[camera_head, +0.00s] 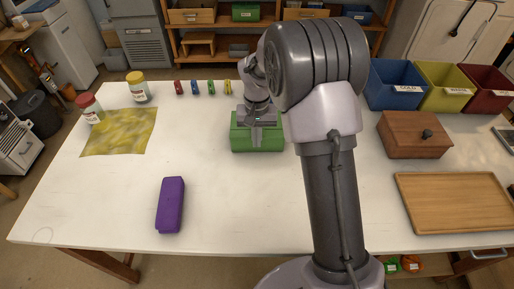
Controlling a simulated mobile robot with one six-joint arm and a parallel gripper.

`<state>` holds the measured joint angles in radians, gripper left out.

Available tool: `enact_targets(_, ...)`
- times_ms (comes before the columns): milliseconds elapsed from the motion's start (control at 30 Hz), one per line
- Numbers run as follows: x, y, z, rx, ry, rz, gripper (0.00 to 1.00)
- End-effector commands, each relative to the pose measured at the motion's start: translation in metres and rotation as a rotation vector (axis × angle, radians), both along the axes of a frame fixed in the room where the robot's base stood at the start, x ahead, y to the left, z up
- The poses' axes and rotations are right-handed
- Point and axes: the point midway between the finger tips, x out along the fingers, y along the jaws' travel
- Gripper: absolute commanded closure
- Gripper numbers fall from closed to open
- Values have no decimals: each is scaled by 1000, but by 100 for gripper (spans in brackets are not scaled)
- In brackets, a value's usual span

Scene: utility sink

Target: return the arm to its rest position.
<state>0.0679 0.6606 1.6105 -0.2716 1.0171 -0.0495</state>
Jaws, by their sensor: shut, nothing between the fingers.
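My gripper (257,138) is shut and empty, pointing down in front of or over the green box (240,140) at the middle of the white table (120,195). I cannot tell whether the fingers touch the box. My arm rises from the front edge of the table, right of centre, bends at the top and reaches away and to the left. It hides part of the table and whatever lies behind it.
A purple case (171,204) lies at front left. A yellow cloth (120,131), two jars and several small coloured items sit at back left. At right are blue (395,84), yellow and red bins, a wooden box (414,135) and a wooden tray (455,222).

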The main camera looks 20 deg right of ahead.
Motion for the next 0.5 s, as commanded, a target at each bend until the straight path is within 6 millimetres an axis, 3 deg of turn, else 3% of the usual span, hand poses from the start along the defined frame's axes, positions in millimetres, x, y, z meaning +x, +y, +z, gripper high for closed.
enact_targets(33, 0, 0, 9, -1, -2, 0, 100)
enact_targets(300, -4, 2, 25, 3, -13, -2, 100)
enact_targets(367, -14, 7, 48, 12, -48, -9, 100)
enact_targets(467, -56, 23, 108, 40, -147, -27, 100)
enact_targets(500, -81, 30, 130, 56, -191, -36, 100)
